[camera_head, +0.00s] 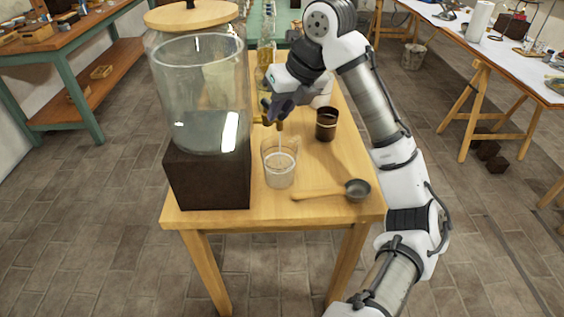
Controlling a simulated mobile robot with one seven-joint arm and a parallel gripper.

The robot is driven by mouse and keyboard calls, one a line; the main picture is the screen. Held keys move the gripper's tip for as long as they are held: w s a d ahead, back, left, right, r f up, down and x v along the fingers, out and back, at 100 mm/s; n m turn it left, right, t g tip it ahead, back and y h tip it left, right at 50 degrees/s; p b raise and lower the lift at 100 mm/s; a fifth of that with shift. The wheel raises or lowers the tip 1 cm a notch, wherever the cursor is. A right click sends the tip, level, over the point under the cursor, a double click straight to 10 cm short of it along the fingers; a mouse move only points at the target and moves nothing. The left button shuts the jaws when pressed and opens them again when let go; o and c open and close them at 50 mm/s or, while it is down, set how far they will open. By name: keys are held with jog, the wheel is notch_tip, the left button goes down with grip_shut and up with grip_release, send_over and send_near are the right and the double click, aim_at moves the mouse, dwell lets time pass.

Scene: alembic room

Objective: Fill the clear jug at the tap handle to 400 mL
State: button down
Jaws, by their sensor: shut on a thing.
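The clear jug (279,170) stands upright on the wooden table, under the tap (269,122) of a large glass dispenser (203,90). A thin pale stream seems to run from the tap into the jug. Clear liquid shows in the jug, but its level against any scale is too small to read. My gripper (274,108) is at the tap from above and behind, shut on the tap handle. The handle itself is mostly hidden by the fingers. The dispenser holds some clear water in its lower part and sits on a dark block (207,180).
A wooden-handled ladle (357,189) lies at the table's front right. A dark cup (326,124) stands right of the jug. A tall bottle (266,40) stands behind the dispenser. My arm reaches over the table's right side. The table's front edge (270,222) is mostly clear.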

jog(key=shift+s+a+m+t+h, duration=0.2)
jog(key=shift+a+m, duration=0.1)
jog(key=shift+m, duration=0.35)
jog(key=shift+s+a+m+t+h, duration=0.1)
jog(key=shift+a+m+t+h, duration=0.15)
jog(key=shift+m, duration=0.4)
jog(key=shift+a+m, duration=0.25)
jog(key=shift+m, duration=0.25)
dwell(6.2)
